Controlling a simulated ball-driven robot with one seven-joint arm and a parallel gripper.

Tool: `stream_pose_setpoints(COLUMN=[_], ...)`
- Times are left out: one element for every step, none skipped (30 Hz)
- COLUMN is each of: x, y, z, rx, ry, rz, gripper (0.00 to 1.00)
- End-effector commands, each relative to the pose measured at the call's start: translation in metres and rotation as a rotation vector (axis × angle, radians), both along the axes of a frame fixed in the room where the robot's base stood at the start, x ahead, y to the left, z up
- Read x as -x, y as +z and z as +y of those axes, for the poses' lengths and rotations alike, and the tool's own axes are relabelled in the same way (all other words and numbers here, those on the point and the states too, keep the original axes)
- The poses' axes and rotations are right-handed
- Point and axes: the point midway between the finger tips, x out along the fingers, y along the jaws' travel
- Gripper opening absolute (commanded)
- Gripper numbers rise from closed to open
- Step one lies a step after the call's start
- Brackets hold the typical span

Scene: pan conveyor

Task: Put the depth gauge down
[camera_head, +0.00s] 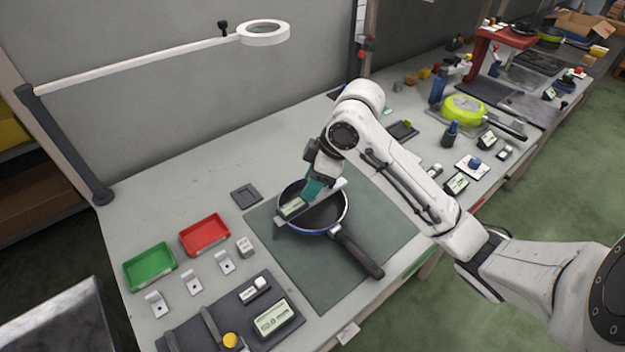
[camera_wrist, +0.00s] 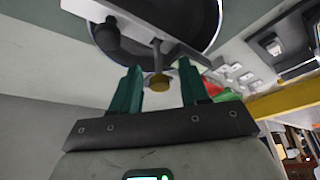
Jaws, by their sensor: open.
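The pan (camera_head: 325,228) with a blue rim and dark handle lies on the green mat (camera_head: 378,228). The depth gauge (camera_head: 291,207), with a pale display and a light bar, lies across the pan's rim. In the wrist view its grey bar (camera_wrist: 185,48) crosses the pan (camera_wrist: 205,12), and a stem with a yellowish knob (camera_wrist: 159,82) points toward me. My gripper (camera_head: 314,188), with teal fingers, is just above the gauge. In the wrist view my gripper (camera_wrist: 160,76) is open, with the knob between its fingertips and a gap on both sides.
A red tray (camera_head: 205,235) and a green tray (camera_head: 150,267) stand left of the mat, with small white blocks before them. A dark tray (camera_head: 205,325) with a display device (camera_head: 272,318) is front left. A lamp arm (camera_head: 140,72) overhangs the back left. A lime pan (camera_head: 463,108) is farther right.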

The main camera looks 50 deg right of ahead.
Motion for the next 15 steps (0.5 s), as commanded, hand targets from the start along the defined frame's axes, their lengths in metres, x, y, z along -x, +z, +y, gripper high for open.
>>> stream_pose_setpoints(x=[0.000, 0.000, 0.000, 0.000, 0.000, 0.000, 0.001, 0.001, 0.003, 0.004, 0.006, 0.009, 0.010, 0.013, 0.016], y=[0.000, 0.000, 0.000, 0.001, 0.002, 0.004, 0.006, 0.008, 0.012, 0.017, 0.022, 0.029, 0.035, 0.041, 0.049], z=[0.000, 0.000, 0.000, 0.000, 0.000, 0.000, -0.001, -0.001, -0.002, -0.003, -0.004, -0.005, -0.006, -0.008, -0.009], rx=[0.000, 0.000, 0.000, 0.000, 0.000, 0.001, 0.001, 0.001, 0.001, 0.001, 0.002, 0.003, 0.002, 0.003, 0.003], ry=[0.000, 0.000, 0.000, 0.000, 0.000, 0.000, 0.001, 0.001, 0.001, 0.000, 0.001, 0.001, 0.001, 0.000, 0.001], rz=[0.000, 0.000, 0.000, 0.000, 0.000, 0.000, -0.001, -0.002, -0.002, -0.002, -0.003, -0.003, -0.003, -0.004, -0.005], gripper=[0.45, 0.45, 0.45, 0.45, 0.45, 0.45, 0.45, 0.45, 0.45, 0.45, 0.45, 0.45, 0.45, 0.45, 0.45])
